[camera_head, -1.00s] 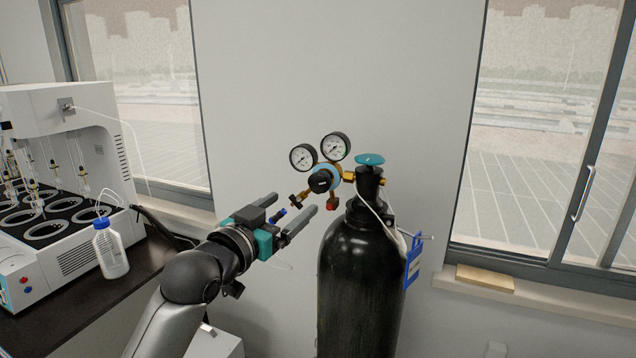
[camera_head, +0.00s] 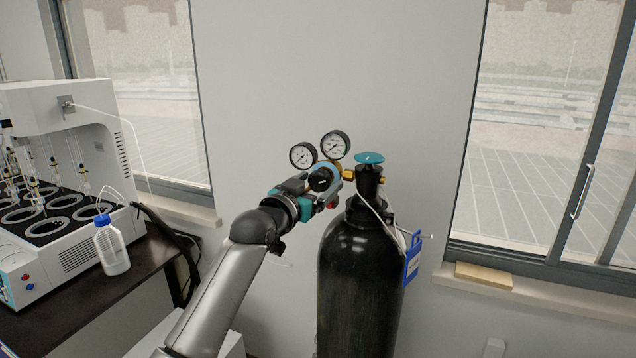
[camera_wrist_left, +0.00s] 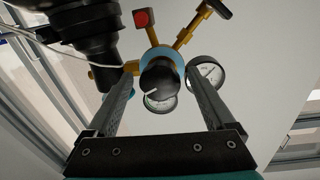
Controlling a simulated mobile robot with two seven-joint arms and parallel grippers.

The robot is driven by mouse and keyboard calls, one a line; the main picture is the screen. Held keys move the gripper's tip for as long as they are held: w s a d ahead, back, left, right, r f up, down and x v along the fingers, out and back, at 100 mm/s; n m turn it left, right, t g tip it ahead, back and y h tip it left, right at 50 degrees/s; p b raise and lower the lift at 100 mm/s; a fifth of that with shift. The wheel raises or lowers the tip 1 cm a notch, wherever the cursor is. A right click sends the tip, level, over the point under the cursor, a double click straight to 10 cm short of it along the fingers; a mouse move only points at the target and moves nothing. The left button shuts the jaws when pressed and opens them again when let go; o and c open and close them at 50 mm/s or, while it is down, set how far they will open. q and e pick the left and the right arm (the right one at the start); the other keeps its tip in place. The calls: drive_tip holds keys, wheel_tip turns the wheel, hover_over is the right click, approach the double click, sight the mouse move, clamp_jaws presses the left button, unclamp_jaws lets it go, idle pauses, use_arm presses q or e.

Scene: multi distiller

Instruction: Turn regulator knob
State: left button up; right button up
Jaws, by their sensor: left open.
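The black regulator knob (camera_head: 320,181) sits on the front of the brass and blue regulator, below two round gauges (camera_head: 335,145), on the black gas cylinder (camera_head: 360,280). In the left wrist view the knob (camera_wrist_left: 160,80), with a white mark, lies between the two finger tips, with a gap on both sides. My left gripper (camera_wrist_left: 158,82) is open around or just in front of the knob; its exact depth is unclear. In the head view the left gripper (camera_head: 318,186) covers part of the regulator and its fingers are mostly hidden. My right gripper is not in view.
A white distiller (camera_head: 60,170) and a blue-capped bottle (camera_head: 110,246) stand on the dark bench at left. Windows flank the wall.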

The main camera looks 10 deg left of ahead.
use_arm(q)
drive_tip(key=shift+w+d, duration=0.1)
drive_tip(key=shift+w, duration=0.1)
drive_tip(key=shift+c, duration=0.2)
drive_tip(key=c, duration=1.3)
